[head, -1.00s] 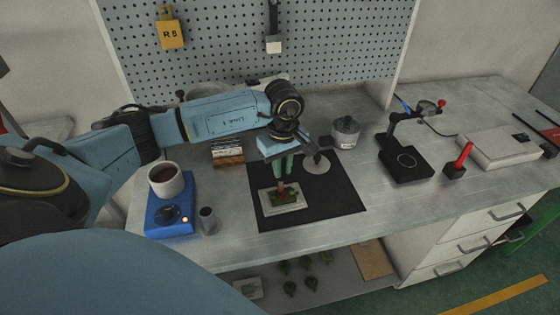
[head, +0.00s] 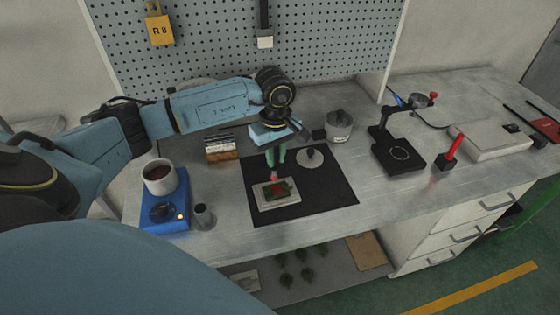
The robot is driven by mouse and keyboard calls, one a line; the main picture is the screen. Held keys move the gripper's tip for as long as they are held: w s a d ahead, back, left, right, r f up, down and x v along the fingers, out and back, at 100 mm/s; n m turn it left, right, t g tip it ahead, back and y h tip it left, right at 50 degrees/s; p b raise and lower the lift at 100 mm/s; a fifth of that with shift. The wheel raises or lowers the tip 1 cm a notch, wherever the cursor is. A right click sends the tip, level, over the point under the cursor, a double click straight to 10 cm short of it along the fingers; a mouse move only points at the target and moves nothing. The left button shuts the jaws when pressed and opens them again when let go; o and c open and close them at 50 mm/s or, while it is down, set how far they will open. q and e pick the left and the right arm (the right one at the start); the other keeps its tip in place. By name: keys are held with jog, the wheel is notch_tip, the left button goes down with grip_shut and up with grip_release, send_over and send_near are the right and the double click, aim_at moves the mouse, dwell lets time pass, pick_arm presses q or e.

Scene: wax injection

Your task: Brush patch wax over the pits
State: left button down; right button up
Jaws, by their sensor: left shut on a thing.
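My left gripper (head: 275,158) is above the black mat, pointing down with its green fingers shut on a slim thing, probably the brush. Its pinkish-red tip (head: 273,176) shows just below the fingers; most of it is hidden. Below lies a green wax piece (head: 283,194) on a pale plate (head: 264,204), with a red patch (head: 279,187) on the green. The tip appears at the piece's far edge; I cannot tell if it touches. Pits are too small to see. A white cup of dark red wax (head: 159,177) stands on a blue heater (head: 158,218). My right gripper is out of view.
The black mat (head: 320,194) also holds a pale disc with a dark knob (head: 311,157). A lidded grey pot (head: 339,127), a black stand (head: 399,158) and a red-handled tool (head: 452,152) stand right. A small grey cylinder (head: 203,215) is beside the heater.

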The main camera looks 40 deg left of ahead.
pick_arm(q)
notch_tip(320, 180, up, 3)
jog(key=shift+s+p, duration=0.15)
jog(key=shift+p, duration=0.6)
jog(key=shift+r+p, duration=1)
jog(key=shift+r, duration=0.7)
